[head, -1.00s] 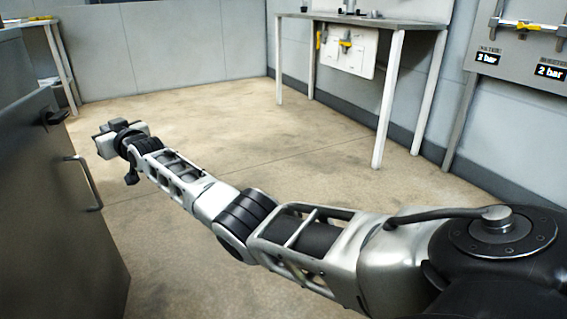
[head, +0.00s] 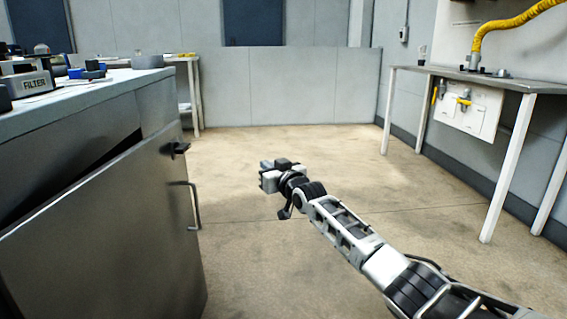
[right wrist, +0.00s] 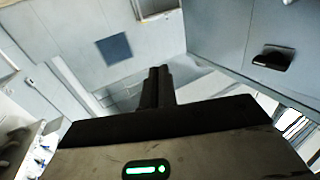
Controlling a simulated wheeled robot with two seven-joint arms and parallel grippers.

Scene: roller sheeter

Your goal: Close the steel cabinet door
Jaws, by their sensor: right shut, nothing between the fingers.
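The steel cabinet door (head: 120,235) fills the lower left of the head view. A dark gap shows between its top edge and the cabinet (head: 70,120), so it stands ajar. A bar handle (head: 196,206) and a black latch (head: 177,148) sit near its right edge. My right gripper (head: 268,178) is to the right of the handle, apart from the door, over open floor. In the right wrist view its two dark fingers (right wrist: 157,80) are together with nothing between them. My left gripper is not in view.
The cabinet top holds a FILTER box (head: 27,83) and small blue and black parts. A steel table (head: 460,77) with white legs stands at right. A low grey partition (head: 290,88) closes the back. The floor (head: 260,260) between is clear.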

